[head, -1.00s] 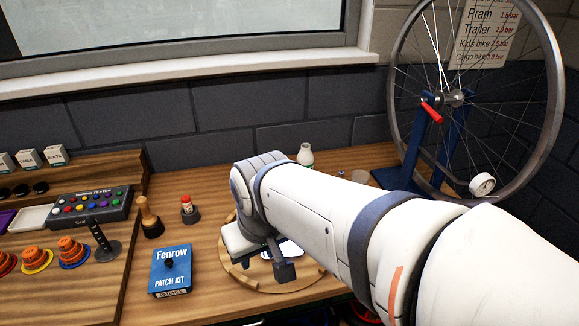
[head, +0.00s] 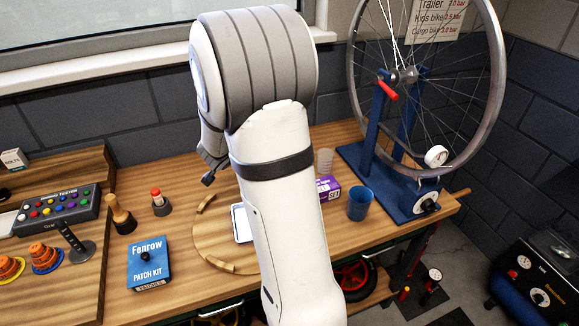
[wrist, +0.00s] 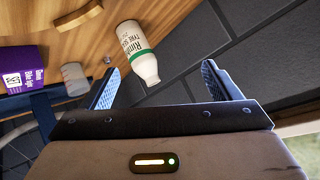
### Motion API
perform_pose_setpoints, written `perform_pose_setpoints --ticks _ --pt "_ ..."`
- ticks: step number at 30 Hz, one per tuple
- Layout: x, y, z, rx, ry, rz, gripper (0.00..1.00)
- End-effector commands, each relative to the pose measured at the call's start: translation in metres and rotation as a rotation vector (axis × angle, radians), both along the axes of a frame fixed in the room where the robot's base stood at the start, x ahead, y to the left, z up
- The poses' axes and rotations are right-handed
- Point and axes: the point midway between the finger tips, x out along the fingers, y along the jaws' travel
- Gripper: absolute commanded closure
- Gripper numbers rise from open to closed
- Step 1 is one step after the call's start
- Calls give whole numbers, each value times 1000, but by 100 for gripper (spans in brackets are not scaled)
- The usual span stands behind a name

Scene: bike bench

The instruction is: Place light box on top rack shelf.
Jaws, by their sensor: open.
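The light box, a small purple box with white lettering (head: 329,188), stands on the bench just right of my arm, partly hidden by it. In the wrist view the purple box (wrist: 22,68) shows at the left edge, cut off by the frame. My gripper (wrist: 158,68) is open and empty, with its two fingers wide apart. The box is left of the fingers, not between them. In the head view the gripper (head: 208,178) is mostly hidden behind my arm. I cannot make out a top rack shelf for certain.
A white bottle (wrist: 138,50) shows between and beyond the fingers. A clear cup (wrist: 75,77) stands beside the box. A blue cup (head: 359,204) and the wheel stand (head: 372,165) are to its right. A patch kit (head: 149,262) and round wooden board (head: 210,235) lie left.

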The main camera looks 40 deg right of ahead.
Motion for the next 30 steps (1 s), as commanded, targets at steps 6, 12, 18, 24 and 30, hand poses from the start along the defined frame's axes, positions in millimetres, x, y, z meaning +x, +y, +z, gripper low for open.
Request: perform_pose_setpoints --ticks 6,12,18,24,30 --pt "-63 -91 -64 -157 186 -537 16" --pt "-115 -111 -88 -248 341 -793 16" --pt "-131 -124 -98 -269 382 -850 16" --pt "-137 -145 -107 -268 379 -850 16" --pt "-144 -172 -120 -267 380 -849 16"
